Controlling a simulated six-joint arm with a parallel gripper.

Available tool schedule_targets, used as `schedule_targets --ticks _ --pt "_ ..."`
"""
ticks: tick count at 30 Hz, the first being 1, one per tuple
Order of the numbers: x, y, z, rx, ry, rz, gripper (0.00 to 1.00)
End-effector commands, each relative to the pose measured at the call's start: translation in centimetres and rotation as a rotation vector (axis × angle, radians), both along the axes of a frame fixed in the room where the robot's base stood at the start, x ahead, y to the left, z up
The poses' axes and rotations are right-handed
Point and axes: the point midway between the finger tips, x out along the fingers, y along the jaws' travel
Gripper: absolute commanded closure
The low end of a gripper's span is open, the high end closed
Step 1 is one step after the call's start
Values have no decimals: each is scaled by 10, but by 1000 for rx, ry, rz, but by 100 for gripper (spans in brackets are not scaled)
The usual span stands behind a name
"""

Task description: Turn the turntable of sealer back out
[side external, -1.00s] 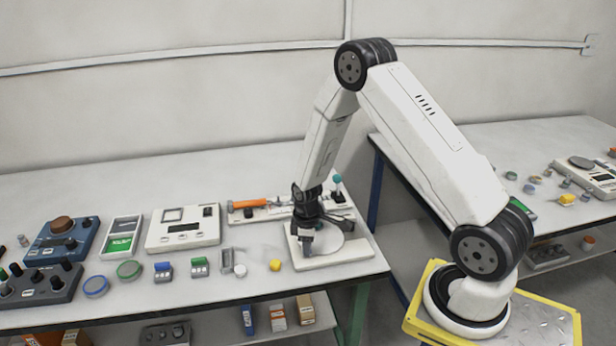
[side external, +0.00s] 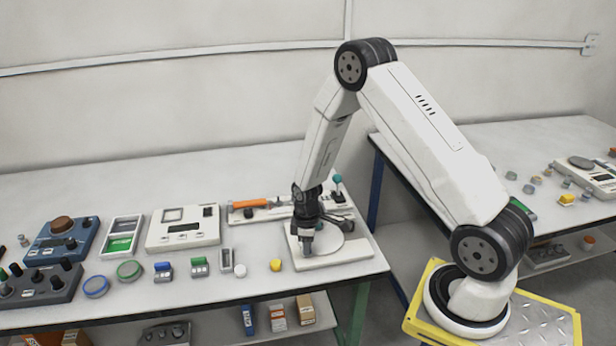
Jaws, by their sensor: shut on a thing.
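The sealer (side external: 350,259) is a white flat base near the right end of the left table. Its pale round turntable (side external: 330,242) lies on top, partly hidden by my gripper. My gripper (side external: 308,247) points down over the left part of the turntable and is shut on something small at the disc. What it grips is hidden behind the fingers; I cannot make out its shape.
Behind the sealer lies a white device with an orange handle (side external: 250,203) and a teal-knobbed lever (side external: 337,180). A yellow piece (side external: 275,265) and a small white cup (side external: 240,270) stand to the left. A white weighing device (side external: 183,228) is further left. The table's front edge is close.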

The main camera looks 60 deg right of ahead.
Motion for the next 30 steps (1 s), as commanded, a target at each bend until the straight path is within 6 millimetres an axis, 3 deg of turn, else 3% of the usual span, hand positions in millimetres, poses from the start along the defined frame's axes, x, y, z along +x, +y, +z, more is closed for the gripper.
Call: schedule_targets --ticks 30 --pt "-4 0 1 0 0 59 100"
